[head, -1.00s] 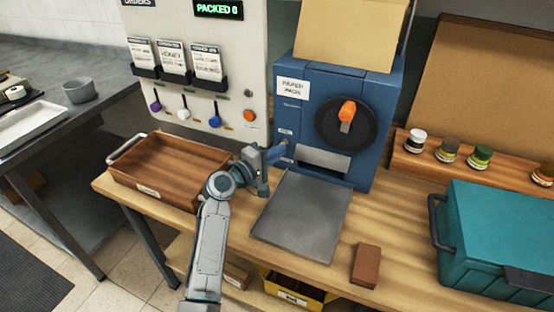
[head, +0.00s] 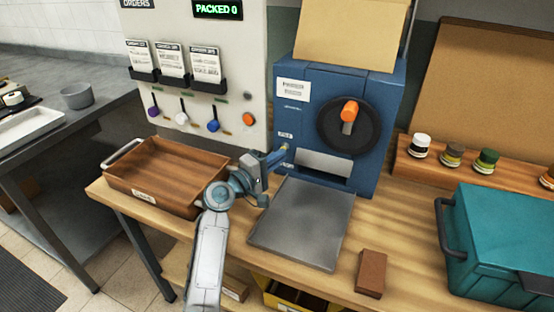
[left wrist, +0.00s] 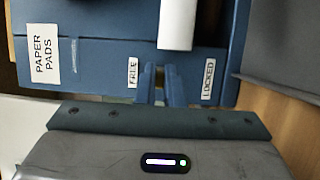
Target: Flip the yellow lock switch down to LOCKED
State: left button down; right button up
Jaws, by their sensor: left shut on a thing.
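The blue paper-pad machine (head: 305,110) stands at the back of the wooden bench. Its yellow lock switch (head: 284,147) is on the left of its front, a small bit of yellow at my fingertips. My left gripper (head: 280,153) is shut on the switch. In the left wrist view, my left fingers (left wrist: 161,84) reach the blue face between the FREE label (left wrist: 133,73) and the LOCKED label (left wrist: 208,78). The fingers hide the switch there, so its exact position cannot be told. My right gripper is not in view.
A black dial with an orange handle (head: 349,112) is on the machine's front. A grey plate (head: 300,225) lies before it. A wooden tray (head: 165,172) is at left. A brown block (head: 371,272) and teal case (head: 500,240) are at right.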

pick_arm(q)
jog(key=c, duration=1.5)
grip_release()
jog(key=shift+c, duration=0.2)
jog(key=b+v, duration=0.1)
jog(key=v, duration=0.9)
jog(key=shift+s+a, duration=0.2)
jog(key=shift+s, duration=0.15)
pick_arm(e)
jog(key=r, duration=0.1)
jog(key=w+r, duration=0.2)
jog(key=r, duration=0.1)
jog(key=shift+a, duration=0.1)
pick_arm(q)
jog(key=shift+f, duration=0.15)
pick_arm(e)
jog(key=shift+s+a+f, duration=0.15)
